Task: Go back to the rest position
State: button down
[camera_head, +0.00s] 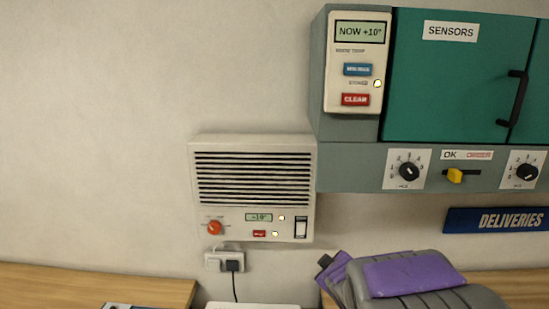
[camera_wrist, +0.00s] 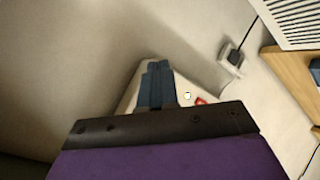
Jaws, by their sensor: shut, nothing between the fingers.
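My gripper (camera_wrist: 157,85) shows in the wrist view as two dark blue-grey fingers, pressed together and empty. Its fingertips point up the picture, in front of a white box (camera_wrist: 190,90) that has a red button (camera_wrist: 201,100). The gripper covers part of that box, and I cannot tell whether they touch. In the head view, my purple and grey arm is folded at the bottom right; the fingers cannot be made out there.
A white heater unit (camera_head: 252,188) with a grille and orange knob hangs on the wall. Right of it is a teal SENSORS cabinet (camera_head: 450,85) with dials below. A socket with a plug (camera_head: 226,262) sits under the heater. Wooden counters (camera_head: 150,285) run along the bottom. The left wall is bare.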

jog(key=s+d+f+m+g+h, duration=0.15)
jog(key=s+m+g, duration=0.25)
jog(key=s, duration=0.9)
jog(key=s+d+m+g+h, duration=0.1)
jog(key=s+d+m+g, duration=0.25)
jog(key=s, duration=0.95)
jog(key=s+a+m+g+y, duration=0.1)
jog(key=s+a+g, duration=0.1)
jog(key=s, duration=0.5)
jog(key=s+a+g+y, duration=0.1)
jog(key=s+a+g, duration=0.2)
jog(key=s, duration=0.5)
jog(key=shift+s+a+m, duration=0.15)
jog(key=shift+s+m, duration=0.15)
jog(key=shift+m, duration=0.05)
jog(key=shift+r, duration=0.1)
